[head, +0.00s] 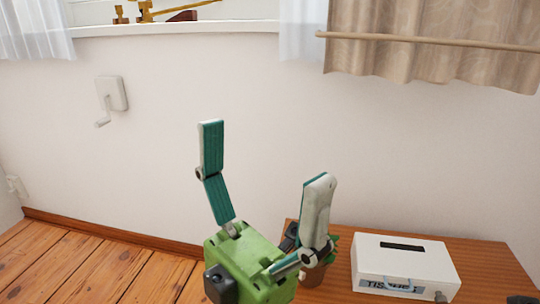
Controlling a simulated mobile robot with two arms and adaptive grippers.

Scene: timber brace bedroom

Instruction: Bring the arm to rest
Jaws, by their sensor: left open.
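My left gripper (262,160) is in the lower middle of the head view, with its green body at the bottom and its two fingers pointing up. The fingers are spread wide apart and nothing is between them. The gripper is in front of the white wall, and its right finger overlaps the left end of a wooden table top. My right gripper does not show.
A white tissue box (405,262) with a dark slot stands on the wooden table (490,262). A small brown pot (312,275) is partly hidden behind the gripper. A white crank handle (111,95) is on the wall. Plank floor (60,265) shows at left.

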